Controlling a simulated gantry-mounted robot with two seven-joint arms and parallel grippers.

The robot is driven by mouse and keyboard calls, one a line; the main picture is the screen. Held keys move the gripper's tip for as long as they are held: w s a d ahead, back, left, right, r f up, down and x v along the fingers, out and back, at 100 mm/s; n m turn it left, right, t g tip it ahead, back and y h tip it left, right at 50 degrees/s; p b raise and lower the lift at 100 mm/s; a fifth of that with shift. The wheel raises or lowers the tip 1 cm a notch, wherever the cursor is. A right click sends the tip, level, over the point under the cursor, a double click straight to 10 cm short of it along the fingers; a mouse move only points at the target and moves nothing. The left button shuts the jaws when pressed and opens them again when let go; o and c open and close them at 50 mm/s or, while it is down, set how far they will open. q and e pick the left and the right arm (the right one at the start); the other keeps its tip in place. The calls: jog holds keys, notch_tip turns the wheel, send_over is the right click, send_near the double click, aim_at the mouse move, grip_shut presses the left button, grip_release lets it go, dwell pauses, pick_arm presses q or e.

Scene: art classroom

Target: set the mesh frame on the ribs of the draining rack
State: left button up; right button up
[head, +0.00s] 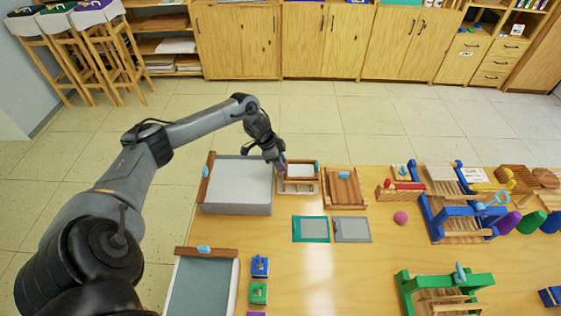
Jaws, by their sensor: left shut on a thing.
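My left gripper (279,163) reaches in from the left, over the right back corner of a grey tub. It is shut on the left edge of a small brown-rimmed frame with a pale panel, which I take to be the mesh frame (301,170). The frame lies over a light wooden stand (298,188), which may be the draining rack; its ribs are mostly hidden. I cannot tell whether the frame touches the stand. A brown slatted wooden piece (345,190) with a light blue tag stands just to the right. My right gripper is out of view.
The grey tub (238,208) stands left of the frame. Two flat panels, one teal-edged (311,229) and one grey (352,230), lie in front. A pink ball (401,217) and blue (434,228) and green (407,290) wooden frames stand right.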

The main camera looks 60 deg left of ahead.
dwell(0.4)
pick_arm(q)
jog(key=shift+f+p, duration=0.1)
jog(key=shift+p, duration=0.35)
dwell(0.4)
jog(key=shift+f, duration=0.25)
dwell(0.5)
jog(key=shift+f, duration=0.2)
dwell(0.5)
jog(key=shift+p, duration=0.4)
dwell(0.3)
jog(key=shift+f, duration=0.6)
dwell(0.4)
dwell(0.6)
dwell(0.5)
